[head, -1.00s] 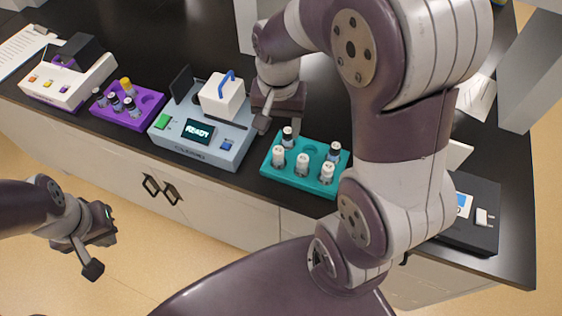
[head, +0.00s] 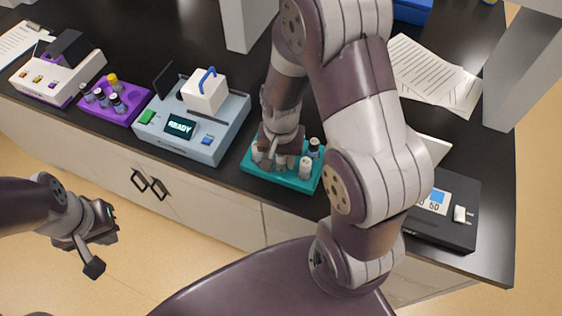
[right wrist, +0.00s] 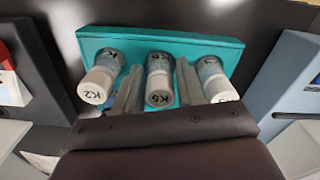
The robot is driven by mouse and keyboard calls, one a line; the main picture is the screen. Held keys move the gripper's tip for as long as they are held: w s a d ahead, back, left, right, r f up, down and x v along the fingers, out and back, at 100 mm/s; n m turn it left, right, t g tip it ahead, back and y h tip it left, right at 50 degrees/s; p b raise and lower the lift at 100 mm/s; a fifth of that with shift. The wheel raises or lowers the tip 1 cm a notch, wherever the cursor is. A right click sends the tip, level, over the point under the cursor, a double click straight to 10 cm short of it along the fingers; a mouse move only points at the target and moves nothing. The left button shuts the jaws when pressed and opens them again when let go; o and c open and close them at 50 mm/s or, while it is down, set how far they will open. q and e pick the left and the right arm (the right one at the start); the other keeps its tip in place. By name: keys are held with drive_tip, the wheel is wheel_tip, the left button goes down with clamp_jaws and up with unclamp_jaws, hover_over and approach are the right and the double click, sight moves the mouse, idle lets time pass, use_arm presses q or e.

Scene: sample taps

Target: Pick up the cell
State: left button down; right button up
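The teal rack (head: 262,176) stands at the bench's front edge and holds several capped vials, the likely cells. In the right wrist view, vials marked K2 (right wrist: 97,86) and K5 (right wrist: 160,84) stand in it, with another vial (right wrist: 214,80) on the right. My right gripper (head: 278,161) is down over the rack. Its fingers (right wrist: 157,90) are on either side of the K5 vial, with narrow gaps showing; K5 still sits in the rack. My left gripper (head: 103,252) looks open and empty, off the bench at the left.
Left of the rack are a grey-blue device (head: 222,137) reading READY, a purple rack (head: 126,116) with vials, and a white device (head: 45,88). A black device (head: 440,232) with a display stands at the right. Papers (head: 430,72) lie behind.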

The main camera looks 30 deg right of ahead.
drive_tip(key=c, duration=0.4)
drive_tip(key=shift+r, duration=0.1)
drive_tip(key=shift+r, duration=0.3)
drive_tip(key=r, duration=0.2)
drive_tip(key=s+r, duration=0.1)
drive_tip(key=r, duration=0.1)
drive_tip(key=shift+a, duration=0.35)
drive_tip(key=s+a+r+p, duration=0.4)
drive_tip(key=s+a+r, duration=0.2)
drive_tip(key=r, duration=0.5)
drive_tip(key=shift+s+p, duration=0.35)
drive_tip(key=shift+s, duration=0.9)
drive_tip(key=shift+r, duration=0.1)
